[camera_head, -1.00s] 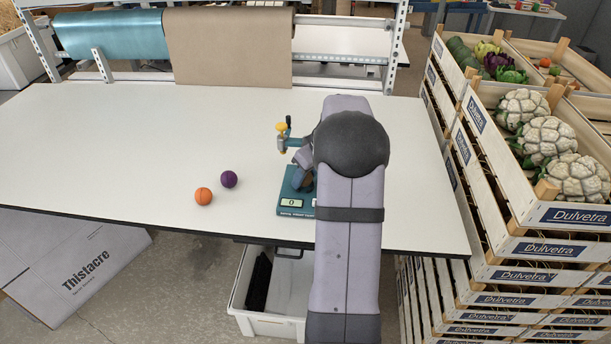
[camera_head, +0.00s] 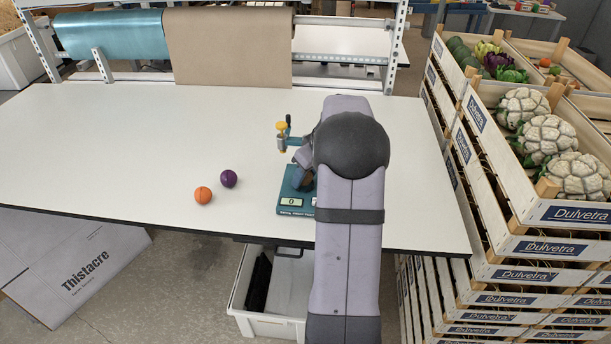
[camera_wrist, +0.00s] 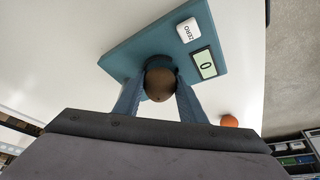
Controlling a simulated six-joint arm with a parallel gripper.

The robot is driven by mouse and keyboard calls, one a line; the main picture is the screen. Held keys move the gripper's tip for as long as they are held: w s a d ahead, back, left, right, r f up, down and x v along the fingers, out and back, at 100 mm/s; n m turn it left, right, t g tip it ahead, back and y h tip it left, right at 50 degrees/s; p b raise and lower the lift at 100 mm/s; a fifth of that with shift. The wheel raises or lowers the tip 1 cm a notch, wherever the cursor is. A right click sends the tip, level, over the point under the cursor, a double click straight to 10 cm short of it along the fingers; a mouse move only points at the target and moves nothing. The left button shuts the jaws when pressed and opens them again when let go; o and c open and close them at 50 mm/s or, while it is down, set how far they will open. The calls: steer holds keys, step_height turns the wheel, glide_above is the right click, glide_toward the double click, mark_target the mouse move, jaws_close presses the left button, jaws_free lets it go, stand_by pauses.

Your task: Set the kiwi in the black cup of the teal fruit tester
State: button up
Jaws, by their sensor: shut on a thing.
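The teal fruit tester (camera_head: 293,200) stands on the white table, partly hidden behind my arm in the head view. Its display and ZERO button show on its teal base (camera_wrist: 135,45) in the wrist view. The brown kiwi (camera_wrist: 159,84) is between the fingers of my gripper (camera_wrist: 160,88), which is shut on it. The kiwi is over the tester's base in the wrist view. I cannot tell whether the kiwi touches the cup.
An orange fruit (camera_head: 203,195) and a purple fruit (camera_head: 229,179) lie on the table left of the tester. The tester's yellow-topped arm (camera_head: 282,128) rises beside my gripper. Crates of cauliflower (camera_head: 545,140) stand at the right. The table's left side is clear.

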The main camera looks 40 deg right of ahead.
steer(key=shift+s+a+f, duration=0.15)
steer(key=shift+s+f, duration=0.05)
steer(key=shift+f, duration=0.25)
steer(key=o, duration=1.2)
steer(key=shift+c, duration=0.2)
steer(key=shift+w, duration=0.15)
steer(key=shift+r, duration=0.1)
steer(key=shift+r, duration=0.15)
steer(key=shift+r, duration=0.3)
steer(key=shift+r+p, duration=2.7)
steer(key=shift+r, duration=1)
